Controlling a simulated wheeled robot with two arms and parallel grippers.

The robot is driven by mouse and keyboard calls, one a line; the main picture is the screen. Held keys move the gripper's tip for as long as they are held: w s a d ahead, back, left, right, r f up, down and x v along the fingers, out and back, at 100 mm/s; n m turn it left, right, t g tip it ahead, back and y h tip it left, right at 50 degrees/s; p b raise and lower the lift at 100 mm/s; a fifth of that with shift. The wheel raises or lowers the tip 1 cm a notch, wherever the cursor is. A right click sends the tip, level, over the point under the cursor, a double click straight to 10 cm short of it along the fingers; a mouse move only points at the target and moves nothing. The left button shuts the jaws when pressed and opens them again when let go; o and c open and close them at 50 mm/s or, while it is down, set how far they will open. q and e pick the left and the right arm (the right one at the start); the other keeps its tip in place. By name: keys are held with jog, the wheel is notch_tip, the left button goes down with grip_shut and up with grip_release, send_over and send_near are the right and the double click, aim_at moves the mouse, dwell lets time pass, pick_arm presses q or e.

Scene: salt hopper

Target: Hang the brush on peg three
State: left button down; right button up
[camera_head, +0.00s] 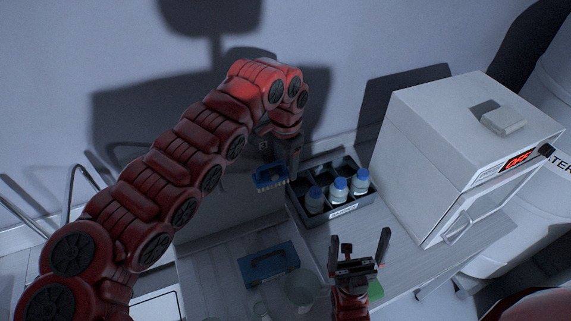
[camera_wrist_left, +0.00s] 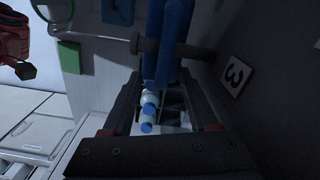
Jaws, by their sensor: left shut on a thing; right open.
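The blue brush (camera_head: 270,177) hangs below my left gripper (camera_head: 290,158), close to the wall in the head view. In the left wrist view, a long blue part of the brush (camera_wrist_left: 168,25) lies between the dark fingers of my left gripper (camera_wrist_left: 163,105), which is shut on it. A dark peg (camera_wrist_left: 185,50) runs across that part, beside a plate marked 3 (camera_wrist_left: 235,75) on the wall. I cannot tell whether the brush touches the peg. My right gripper (camera_head: 359,252) is open and empty over the bench front.
A black crate (camera_head: 298,208) with several blue-capped bottles stands right of the brush. A white box with a red display (camera_head: 425,125) is further right. A blue case (camera_head: 268,264) lies in front. A green block (camera_head: 376,290) is beside my right gripper.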

pick_arm(q)
jog(key=shift+c, duration=0.5)
grip_release()
jog(key=shift+r, duration=0.1)
jog(key=shift+r+b, duration=0.25)
jog(key=shift+b, duration=0.1)
notch_tip(320, 180, up, 6)
jog(key=b, duration=0.3)
jog(key=shift+r, duration=0.2)
notch_tip(320, 180, up, 5)
jog(key=p, duration=0.5)
